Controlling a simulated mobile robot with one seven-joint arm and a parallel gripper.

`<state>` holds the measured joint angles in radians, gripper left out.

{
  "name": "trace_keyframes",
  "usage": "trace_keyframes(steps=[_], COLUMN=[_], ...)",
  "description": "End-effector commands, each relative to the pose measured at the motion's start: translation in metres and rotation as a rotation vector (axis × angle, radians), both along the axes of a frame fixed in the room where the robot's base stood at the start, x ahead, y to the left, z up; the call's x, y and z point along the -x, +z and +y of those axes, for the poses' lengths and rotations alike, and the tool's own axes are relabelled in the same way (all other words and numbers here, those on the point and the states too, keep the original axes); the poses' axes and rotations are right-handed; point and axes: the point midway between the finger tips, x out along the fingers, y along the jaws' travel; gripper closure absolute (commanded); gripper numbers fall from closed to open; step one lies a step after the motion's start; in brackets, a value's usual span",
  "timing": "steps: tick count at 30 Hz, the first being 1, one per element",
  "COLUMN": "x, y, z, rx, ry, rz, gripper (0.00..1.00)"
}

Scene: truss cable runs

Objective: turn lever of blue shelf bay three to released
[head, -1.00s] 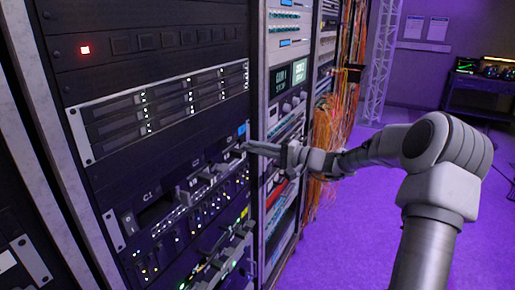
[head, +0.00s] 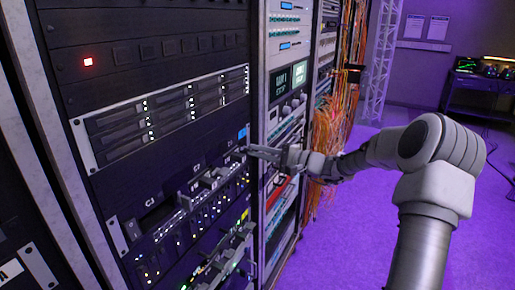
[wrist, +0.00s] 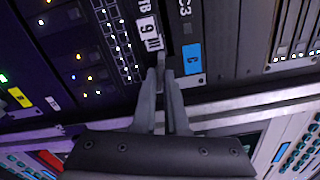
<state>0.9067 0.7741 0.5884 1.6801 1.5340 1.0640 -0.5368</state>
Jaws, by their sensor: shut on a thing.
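The blue shelf bay shows as a dark rack panel with a blue label marked C (wrist: 193,59), which also shows in the head view (head: 242,132). A C3 marking sits close by in the wrist view. My gripper (wrist: 163,68) reaches the panel from the right in the head view (head: 244,150). Its two fingers are close together, shut on a small grey lever (wrist: 160,60) beside the blue label. The fingers cover most of the lever, so its exact angle cannot be told. A white tag with black print (wrist: 148,34) sits just above the fingertips.
Bays marked C1 (head: 152,201) and C2 lie to the left on the same panel. A silver drive unit (head: 160,115) is above. Orange cables (head: 335,125) hang at the right. The purple floor (head: 345,240) is clear.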

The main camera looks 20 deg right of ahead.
Motion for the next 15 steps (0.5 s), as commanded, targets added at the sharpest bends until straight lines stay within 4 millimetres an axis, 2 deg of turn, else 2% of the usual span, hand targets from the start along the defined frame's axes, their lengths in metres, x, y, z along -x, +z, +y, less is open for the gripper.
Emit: trace_keyframes(steps=[15], x=[0.0003], y=[0.0034], z=[-0.0004], rx=[-0.350], ry=[-0.001], rz=[0.350], gripper=[1.00])
